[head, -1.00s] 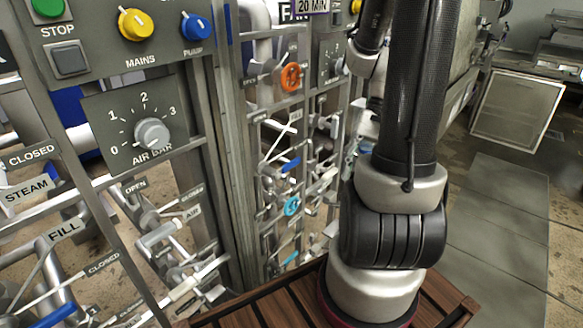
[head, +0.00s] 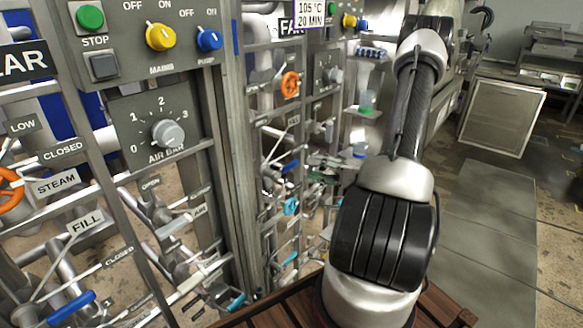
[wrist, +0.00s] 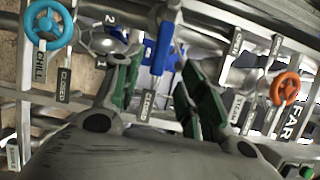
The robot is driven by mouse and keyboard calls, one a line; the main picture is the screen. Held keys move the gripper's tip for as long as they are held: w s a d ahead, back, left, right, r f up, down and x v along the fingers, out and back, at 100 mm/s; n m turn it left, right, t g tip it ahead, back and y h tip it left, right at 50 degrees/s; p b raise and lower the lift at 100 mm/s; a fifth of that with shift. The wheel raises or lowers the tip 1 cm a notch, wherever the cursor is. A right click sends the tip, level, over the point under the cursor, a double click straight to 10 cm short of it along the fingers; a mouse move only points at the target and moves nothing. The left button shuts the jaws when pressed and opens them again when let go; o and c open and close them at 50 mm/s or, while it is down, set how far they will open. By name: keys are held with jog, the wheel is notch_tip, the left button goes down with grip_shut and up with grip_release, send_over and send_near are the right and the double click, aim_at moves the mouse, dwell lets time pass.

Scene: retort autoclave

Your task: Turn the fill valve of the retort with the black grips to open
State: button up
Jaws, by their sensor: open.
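In the wrist view my gripper (wrist: 155,92) is open, with green-padded fingers apart. A blue-handled lever (wrist: 163,45) shows between and beyond the fingertips; I cannot tell whether they touch it. A CLOSED plate (wrist: 149,106) is beside it. In the head view a blue lever (head: 290,167) is on the far panel, which bears the FAR sign (head: 291,25). Another blue lever (head: 72,307) is on the near panel, below a FILL plate (head: 85,222). I make out no black grips on a retort.
In the wrist view a light-blue CHILL wheel (wrist: 48,28) is at left and an orange wheel (wrist: 285,87) at right. Metal rails and pipes crowd around the fingers. In the head view a control box (head: 157,125) is at left and clear floor (head: 495,220) at right.

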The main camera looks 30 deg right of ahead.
aim_at(294, 165)
jog(key=x, duration=0.7)
jog(key=shift+w+a, duration=0.25)
jog(key=shift+a, duration=0.1)
jog(key=shift+c, duration=0.5)
grip_shut()
